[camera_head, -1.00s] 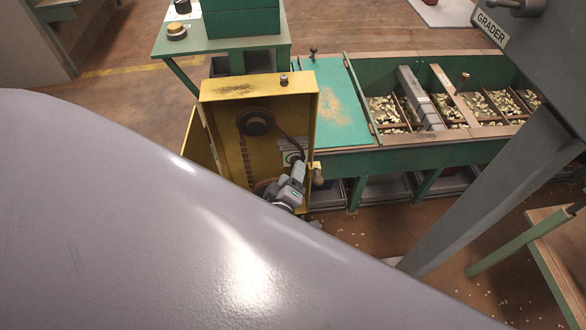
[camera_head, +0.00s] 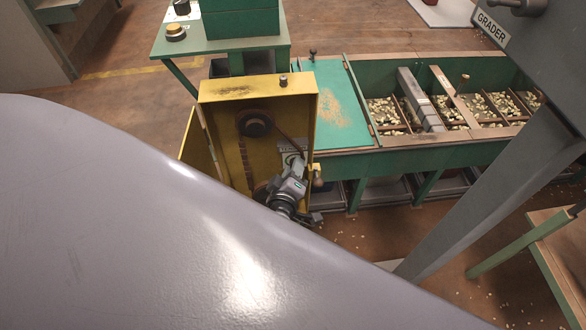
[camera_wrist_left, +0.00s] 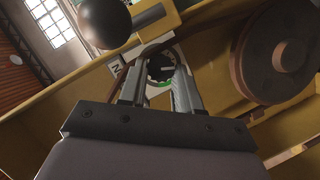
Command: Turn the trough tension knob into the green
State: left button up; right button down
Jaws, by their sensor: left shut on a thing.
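The yellow drive housing (camera_head: 222,115) stands open in the head view, with its belt and pulleys showing. My left gripper (camera_head: 297,170) is at its lower right, in front of the tension dial, and hides most of it. In the left wrist view the round dark tension knob (camera_wrist_left: 161,66) sits between the fingertips of my left gripper (camera_wrist_left: 160,80), which is shut on it. A patch of green (camera_wrist_left: 163,84) shows at the dial's lower edge. The pointer's exact position is too small to tell. My right gripper is not in view.
A large dark pulley (camera_wrist_left: 278,52) is close on the right of the wrist view. A dark ball-ended handle (camera_wrist_left: 103,22) is close at upper left. The green trough (camera_head: 440,150) with nuts in compartments stands right of the housing. A grey grader post (camera_head: 480,200) is further right.

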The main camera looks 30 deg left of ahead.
pick_arm(q)
jog(key=m+g+p, duration=0.1)
jog(key=p, duration=0.2)
jog(key=shift+r+m+p, duration=0.1)
jog(key=shift+m+p, duration=0.3)
jog(key=o, duration=1.1)
jog(key=shift+c, duration=0.2)
jog(key=shift+d, duration=0.1)
